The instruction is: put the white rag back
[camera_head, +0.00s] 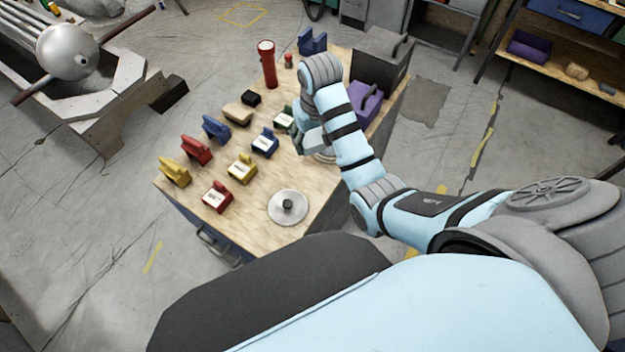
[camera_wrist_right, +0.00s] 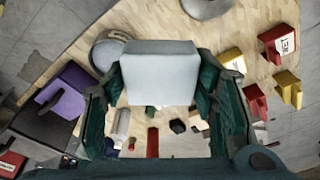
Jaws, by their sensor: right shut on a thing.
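The white rag (camera_wrist_right: 160,72) shows as a pale, folded block in the right wrist view. My right gripper (camera_head: 303,130) is over the far right part of the wooden worktop (camera_head: 248,219). Its dark green fingers are shut on the rag from both sides. In the head view the rag is mostly hidden by the gripper and arm. I cannot tell from these frames how far above the worktop it is. My left gripper is not in view.
Several small coloured holders with labels, including a yellow one (camera_head: 242,168), stand on the worktop. A red flashlight (camera_head: 267,63), purple object (camera_head: 365,103) and dark grey box (camera_head: 380,57) stand farther back. A round metal disc (camera_head: 288,207) lies near the front.

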